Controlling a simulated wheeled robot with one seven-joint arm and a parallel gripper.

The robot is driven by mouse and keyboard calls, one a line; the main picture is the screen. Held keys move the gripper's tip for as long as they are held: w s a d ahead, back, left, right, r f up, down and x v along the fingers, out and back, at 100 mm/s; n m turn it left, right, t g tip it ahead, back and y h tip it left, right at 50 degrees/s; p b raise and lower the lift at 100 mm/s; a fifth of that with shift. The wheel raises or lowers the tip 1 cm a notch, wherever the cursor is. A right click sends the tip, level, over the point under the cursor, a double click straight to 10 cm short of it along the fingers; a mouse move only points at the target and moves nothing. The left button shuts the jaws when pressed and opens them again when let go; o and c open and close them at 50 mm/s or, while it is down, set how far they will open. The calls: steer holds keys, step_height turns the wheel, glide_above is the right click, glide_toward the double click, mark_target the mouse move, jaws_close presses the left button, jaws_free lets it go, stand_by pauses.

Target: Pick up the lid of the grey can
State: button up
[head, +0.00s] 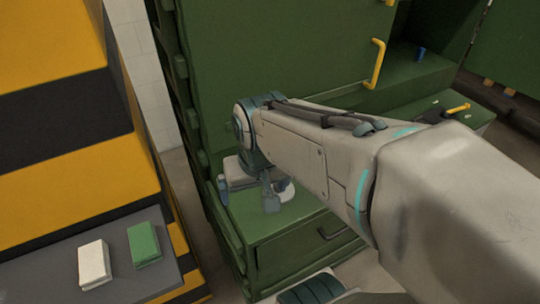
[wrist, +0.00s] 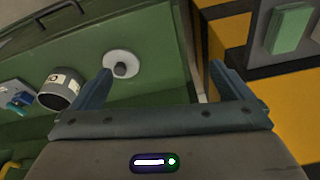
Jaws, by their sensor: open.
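The lid, a pale round disc with a dark knob (wrist: 121,62), lies on the green surface in the wrist view, just beyond the tip of the left finger. The grey can (wrist: 57,92), with a pale label and a dark open top, is left of the lid and apart from it. In the head view my gripper (head: 246,198) hangs over the low green cabinet top. A pale round thing (head: 286,193), apparently the lid, is partly hidden behind one finger; the can is not visible there.
A green block (head: 143,244) and a white block (head: 93,264) lie on a grey shelf (head: 45,262) beside a yellow-and-black striped structure (head: 50,205). The tall green cabinet (head: 270,50) rises behind my gripper. A dark handle (head: 331,232) sticks out from the low cabinet's front.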

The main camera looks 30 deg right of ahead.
steer(key=w+d+f+m+g+b, duration=0.1)
steer(key=w+d+m+b, duration=0.1)
steer(key=w+d+m, duration=0.5)
steer(key=m+g+b, duration=0.1)
steer(key=m+g, duration=0.1)
steer(key=m, duration=0.7)
glide_above(287, 196)
steer(key=w+a, duration=0.1)
steer(key=w, duration=0.3)
step_height(287, 196, down, 2)
steer(key=f, duration=0.8)
steer(key=shift+s+b, duration=0.2)
steer(key=shift+b, duration=0.2)
steer(key=shift+s+f, duration=0.2)
steer(key=shift+f, duration=2.75)
steer(key=c, duration=0.7)
